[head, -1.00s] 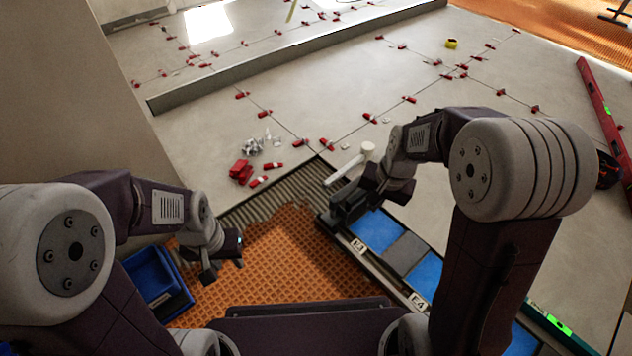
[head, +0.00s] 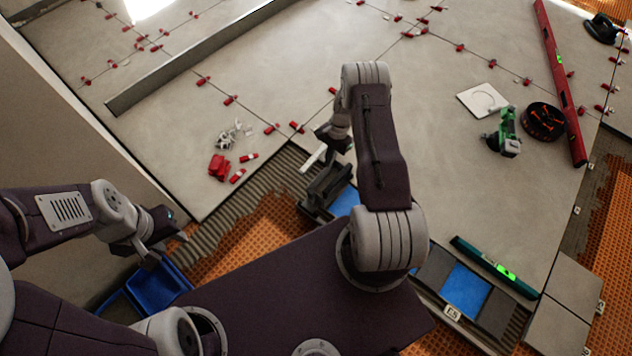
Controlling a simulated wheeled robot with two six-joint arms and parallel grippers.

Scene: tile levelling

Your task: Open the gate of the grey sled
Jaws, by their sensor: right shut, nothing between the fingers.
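A dark grey boxy piece with raised sides, which looks like the grey sled (head: 325,187), stands at the upper end of the blue-and-grey strip, beside the ribbed mortar. A white bar (head: 313,159) shows just above it; whether this is its gate cannot be told. My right gripper (head: 329,148) is shut and empty close above the sled, partly hidden by its own arm. Contact with the bar cannot be told. My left gripper (head: 168,246) is open and empty at the left, above the blue tray and away from the sled.
The blue tray (head: 174,276) lies at the lower left. Red clips (head: 219,166) and white bits lie on the grey tiles. A green level (head: 494,267), a green tool (head: 508,132), a dark round container (head: 543,121) and a long red level (head: 560,80) lie right.

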